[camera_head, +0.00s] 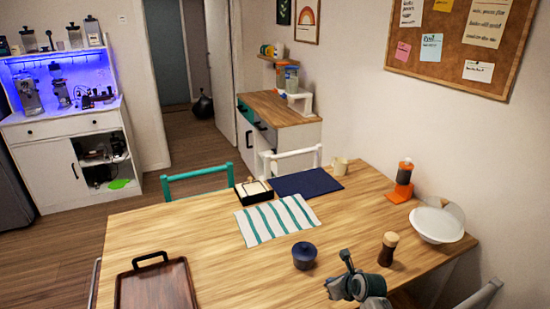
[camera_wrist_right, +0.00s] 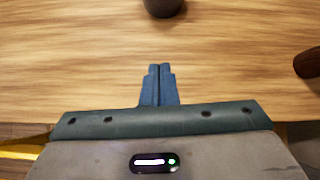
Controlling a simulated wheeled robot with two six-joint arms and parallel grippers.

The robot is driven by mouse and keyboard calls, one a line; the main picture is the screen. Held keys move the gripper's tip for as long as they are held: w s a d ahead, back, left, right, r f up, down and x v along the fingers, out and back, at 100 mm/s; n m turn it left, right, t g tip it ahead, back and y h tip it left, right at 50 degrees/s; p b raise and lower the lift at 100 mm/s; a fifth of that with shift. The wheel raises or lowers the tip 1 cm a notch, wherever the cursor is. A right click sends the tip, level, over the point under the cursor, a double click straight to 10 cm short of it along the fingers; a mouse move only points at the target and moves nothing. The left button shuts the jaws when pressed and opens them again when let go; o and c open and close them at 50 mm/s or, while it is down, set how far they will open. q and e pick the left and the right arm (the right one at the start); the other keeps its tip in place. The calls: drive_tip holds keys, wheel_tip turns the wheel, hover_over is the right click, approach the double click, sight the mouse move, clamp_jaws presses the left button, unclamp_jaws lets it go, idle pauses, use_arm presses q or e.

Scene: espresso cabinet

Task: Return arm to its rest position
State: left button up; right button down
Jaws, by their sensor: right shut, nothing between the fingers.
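My right gripper (camera_head: 346,262) is in the lower right of the head view, above the near edge of the wooden table (camera_head: 150,228). In the right wrist view its two blue fingers (camera_wrist_right: 160,72) are together with nothing between them, over bare table wood. A brown-and-cream mill (camera_head: 388,249) stands to the right of the gripper. My left gripper is not in view.
Table wood left of the pot is clear.

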drive_tip(key=s+d+r+n+g+h, duration=0.1)
drive_tip(key=s+d+r+n, duration=0.1)
drive_tip(key=s+n, duration=0.95)
drive_tip(key=s+d+r+n+g+h, duration=0.1)
drive_tip(key=s+d+n+g+h, duration=0.1)
drive_tip(key=s+n, duration=1)
drive_tip(key=s+d+r+n+g+h, duration=0.15)
drive_tip(key=s+n, duration=0.65)
drive_tip(key=s, duration=0.8)
drive_tip(key=d+f+g+b, duration=0.1)
drive_tip(key=d+f+b, duration=0.2)
drive_tip(key=f, duration=3)
drive_tip(key=s+d+f+g+b, duration=0.1)
drive_tip(key=s+f+b, duration=0.1)
drive_tip(key=s+f, duration=1.7)
wheel_tip(320, 180, down, 3)
drive_tip(key=shift+s+d+r+b, duration=0.1)
drive_tip(key=shift+s+d+b, duration=0.05)
drive_tip(key=shift+d+b, duration=0.15)
